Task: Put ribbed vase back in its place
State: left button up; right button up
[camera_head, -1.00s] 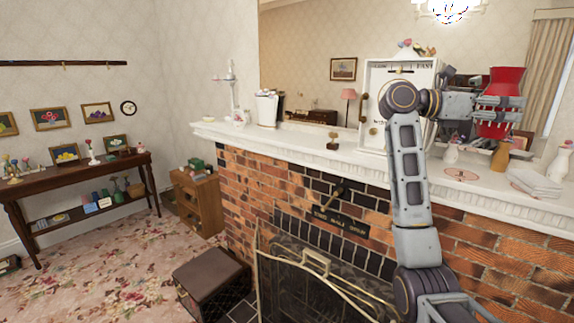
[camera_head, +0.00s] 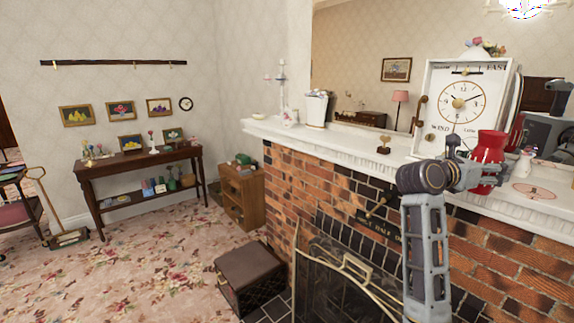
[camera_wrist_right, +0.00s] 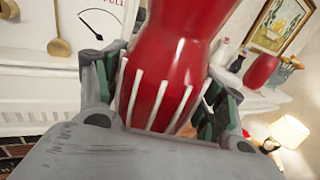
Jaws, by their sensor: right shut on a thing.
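The ribbed vase (camera_head: 489,150) is red, with white ribs on its lower body that show in the right wrist view (camera_wrist_right: 172,62). My right gripper (camera_head: 484,176) is shut around its lower part, with one finger on each side in the wrist view. The vase looks roughly upright in the head view, in front of the white mantel. I cannot tell whether its base, hidden by the gripper, touches anything. A flat pinkish round spot (camera_head: 534,191) lies bare on the mantel to the right of the vase. My left gripper is not in view.
The white mantel (camera_head: 350,141) carries a large clock (camera_head: 461,103), a small brown ornament (camera_head: 383,145) and a white container (camera_head: 316,108). A mirror stands behind. The brass fire screen (camera_head: 350,265) and a dark box (camera_head: 249,275) are below. A side table (camera_head: 140,160) stands left.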

jog(key=a+f+n+t+y, duration=0.4)
jog(key=a+f, duration=0.1)
jog(key=f, duration=0.5)
jog(key=w+a+f+n+t+y, duration=0.1)
jog(key=a+f+n+t+y, duration=0.35)
jog(key=f, duration=0.55)
jog(key=a+f+n+t+y, duration=0.4)
jog(key=a+f+y, duration=0.15)
jog(key=f, duration=0.45)
jog(key=s+a+f+n+y, duration=0.2)
jog(key=s+a+f+y, duration=0.1)
jog(key=f, duration=0.5)
jog(key=s+a+f+n+y, duration=0.2)
jog(key=s+a+f+y, duration=0.1)
jog(key=s+a+f, duration=0.3)
jog(key=shift+s+a+f, duration=0.2)
jog(key=shift+a+f, duration=0.05)
jog(key=shift+f, duration=0.7)
jog(key=shift+a+m+h, duration=0.25)
jog(key=shift+a+h, duration=0.05)
jog(key=shift+a, duration=0.15)
jog(key=shift+w+a+r+m+h, duration=0.15)
jog(key=shift+a+m+h, duration=0.2)
jog(key=shift+a+h, duration=0.35)
jog(key=shift+a+r+m+h, duration=0.1)
jog(key=shift+a+m+h, duration=0.3)
jog(key=shift+a, duration=0.6)
